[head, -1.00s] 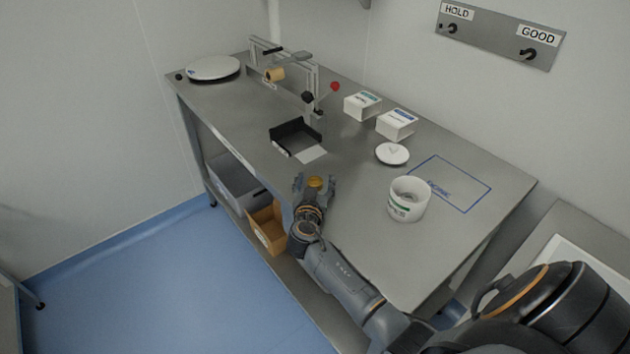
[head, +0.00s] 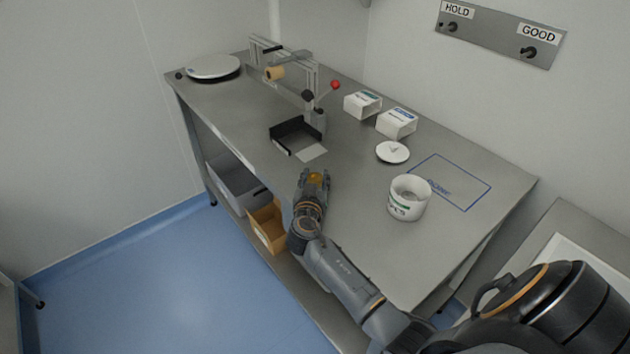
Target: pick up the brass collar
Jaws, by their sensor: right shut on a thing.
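The brass collar (head: 316,177) is a small yellow-gold piece near the front edge of the steel bench (head: 350,240). My right gripper (head: 315,178) is shut on it, with a finger on each side. The gripper hides part of the collar, and I cannot tell whether the collar still touches the bench. My left gripper is not in view.
A black tray (head: 283,137) and a fixture with a red knob (head: 335,85) stand behind the gripper. A white tub (head: 392,207), a white lid (head: 393,152) and two white boxes (head: 397,123) are to the right. A blue outlined area (head: 468,186) is empty.

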